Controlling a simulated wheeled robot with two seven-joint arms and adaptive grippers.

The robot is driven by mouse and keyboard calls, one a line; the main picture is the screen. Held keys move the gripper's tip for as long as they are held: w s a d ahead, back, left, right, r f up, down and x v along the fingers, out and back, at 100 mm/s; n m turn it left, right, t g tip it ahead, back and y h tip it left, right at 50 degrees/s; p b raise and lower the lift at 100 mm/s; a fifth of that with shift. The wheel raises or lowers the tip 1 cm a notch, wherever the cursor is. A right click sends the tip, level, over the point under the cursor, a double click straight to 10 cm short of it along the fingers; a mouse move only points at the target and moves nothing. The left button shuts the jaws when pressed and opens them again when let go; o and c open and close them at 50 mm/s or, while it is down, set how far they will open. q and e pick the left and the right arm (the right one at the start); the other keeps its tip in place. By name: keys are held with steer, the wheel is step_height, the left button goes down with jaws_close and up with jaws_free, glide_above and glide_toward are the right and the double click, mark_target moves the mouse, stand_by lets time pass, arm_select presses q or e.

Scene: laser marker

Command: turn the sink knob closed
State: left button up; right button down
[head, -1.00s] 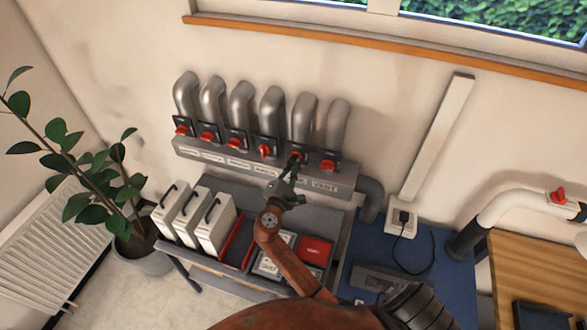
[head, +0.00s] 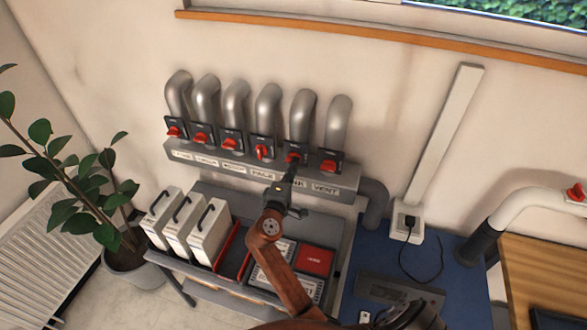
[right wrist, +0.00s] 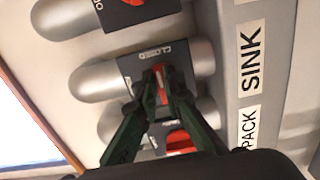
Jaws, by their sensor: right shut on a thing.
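The red sink knob (head: 293,158) is on its dark plate below the fifth pipe from the left. My right gripper (head: 291,166) reaches up to it from below and partly covers the sink label. In the right wrist view the knob (right wrist: 160,82) is between the two green fingertips (right wrist: 161,90), which are shut on it. The red handle lies upright in that picture, just below the lettering CLOSED (right wrist: 161,52) on the plate. The SINK label (right wrist: 249,55) is to the right. My left gripper is not in view.
Other red knobs stand close on both sides, including the PACK knob (head: 262,152) and VENT knob (head: 328,166). A plant (head: 55,180) stands at left.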

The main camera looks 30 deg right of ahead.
stand_by(0.4)
steer(key=c, duration=2)
jaws_free()
steer(key=shift+c, duration=0.2)
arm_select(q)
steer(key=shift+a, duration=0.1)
